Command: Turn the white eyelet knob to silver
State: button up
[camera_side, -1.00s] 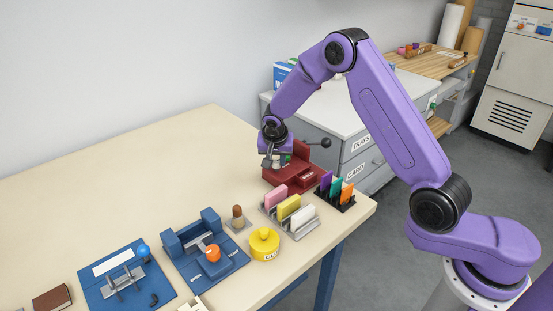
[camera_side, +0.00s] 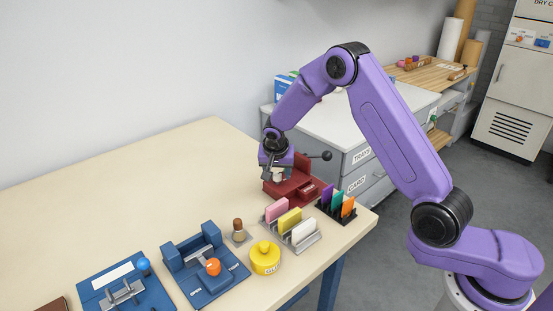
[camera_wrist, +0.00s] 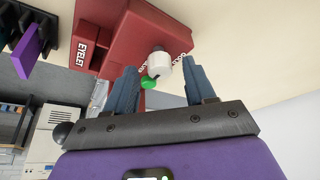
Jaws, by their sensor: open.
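The red eyelet press (camera_side: 292,190) stands near the table's back right edge, with its black-ended lever (camera_side: 327,156) sticking out to the right. In the wrist view its red body (camera_wrist: 125,30) carries the label EYELET. The white knob (camera_wrist: 158,66) is on the press, with small lettering beside it that I cannot read; a dark mark shows on its lower side. My gripper (camera_wrist: 161,68) is open, with one finger either side of the knob and a gap on both sides. In the side view my gripper (camera_side: 277,174) is at the press's left side, and the knob is mostly hidden.
A green round part (camera_wrist: 148,82) shows beside the knob. Card holders (camera_side: 290,234) and (camera_side: 336,209) stand in front of the press. A yellow glue pot (camera_side: 265,258), a stamp (camera_side: 238,230) and blue tools (camera_side: 205,270) are further left. The table's back left is clear.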

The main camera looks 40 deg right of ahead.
jog(key=v, duration=1.7)
jog(key=shift+s+a+f, duration=0.1)
jog(key=s+a+n+y, duration=0.1)
jog(key=s+a+n, duration=0.2)
jog(key=s+n, duration=0.3)
jog(key=s+a+n+y, duration=0.1)
jog(key=s+a+n, duration=0.25)
jog(key=s, duration=0.45)
jog(key=s+d+n+g, duration=0.1)
jog(key=s+d+n, duration=0.1)
jog(key=s+n, duration=0.2)
jog(key=s+d+f+n+g+y, duration=0.1)
jog(key=s+d+n, duration=0.2)
jog(key=s, duration=0.8)
jog(key=s+d+f+n, duration=0.1)
jog(key=s+d+n, duration=0.1)
jog(key=s+n, duration=0.3)
jog(key=s, duration=0.3)
jog(key=shift+d+g+y, duration=0.15)
jog(key=shift+g+y, duration=0.15)
jog(key=shift+g, duration=0.1)
